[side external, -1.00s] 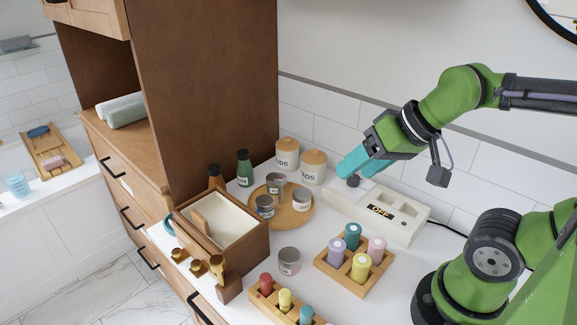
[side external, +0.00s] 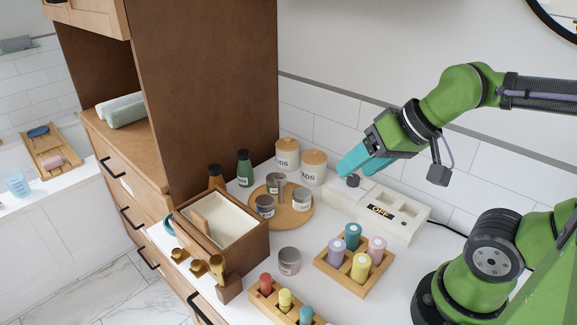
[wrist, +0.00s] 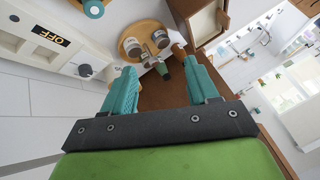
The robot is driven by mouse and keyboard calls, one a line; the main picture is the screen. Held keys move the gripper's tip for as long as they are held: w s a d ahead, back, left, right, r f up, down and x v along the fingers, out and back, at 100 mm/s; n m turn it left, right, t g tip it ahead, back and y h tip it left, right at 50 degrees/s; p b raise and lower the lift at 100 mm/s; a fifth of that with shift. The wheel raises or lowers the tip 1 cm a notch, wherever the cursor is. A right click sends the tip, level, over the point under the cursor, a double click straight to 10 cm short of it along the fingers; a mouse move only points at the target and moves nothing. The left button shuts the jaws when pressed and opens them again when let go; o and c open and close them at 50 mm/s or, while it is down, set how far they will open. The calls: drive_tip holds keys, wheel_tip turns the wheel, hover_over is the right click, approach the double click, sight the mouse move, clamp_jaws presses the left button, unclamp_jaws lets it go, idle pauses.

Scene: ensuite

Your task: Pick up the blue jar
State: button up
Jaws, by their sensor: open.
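No jar is plainly blue; the nearest in colour is a teal-blue jar (side external: 352,236) standing upright in a wooden holder (side external: 346,284), beside lilac, pink and yellow jars. A teal round top (wrist: 93,9) shows at the upper edge of the wrist view. A second teal jar (side external: 306,315) stands in a front rack, cut by the picture's lower edge. My gripper (side external: 347,168) has teal fingers and is above the back of the counter, beyond the holder and apart from the jars. In the wrist view my gripper (wrist: 158,67) is open and empty.
A white box marked OFF (side external: 400,216) lies behind the holder, under my gripper. A round wooden tray (side external: 292,223) holds several small tins. Lidded canisters (side external: 288,158), a wooden box (side external: 258,246) and dark bottles stand to the left. A lone tin (side external: 289,262) stands left of the holder.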

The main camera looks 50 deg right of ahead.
drive_tip(key=o, duration=0.3)
drive_tip(key=shift+o, duration=0.2)
drive_tip(key=n+g+h, duration=0.2)
drive_tip(key=n+g, duration=0.5)
drive_tip(key=n, duration=0.6)
hover_over(266, 200)
wheel_tip(266, 200, down, 4)
drive_tip(key=f, duration=0.1)
wheel_tip(266, 200, down, 16)
drive_tip(key=shift+f, duration=0.1)
